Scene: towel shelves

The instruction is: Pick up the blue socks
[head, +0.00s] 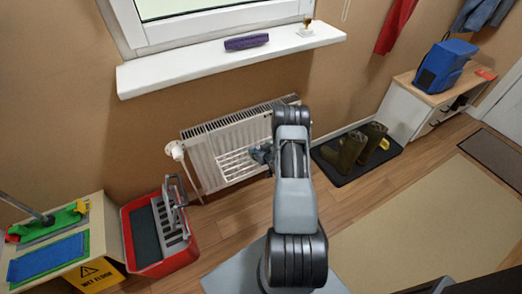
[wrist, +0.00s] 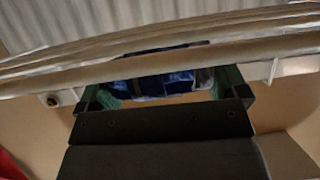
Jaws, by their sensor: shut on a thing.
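The blue socks (wrist: 155,65) show in the wrist view as dark blue cloth between my gripper's fingers, just behind a pale bar. The bar hides part of the cloth. My gripper (wrist: 168,82) is shut on the socks, one green-edged finger on each side. In the head view my gripper (head: 262,154) is at the white drying rack (head: 232,165) on the front of the radiator (head: 205,150). I cannot make out the socks in the head view, where my arm blocks part of the area.
Boots (head: 352,150) stand on a dark mat right of the radiator. The white windowsill (head: 180,72) juts out above. The beige rug (head: 430,230) is clear.

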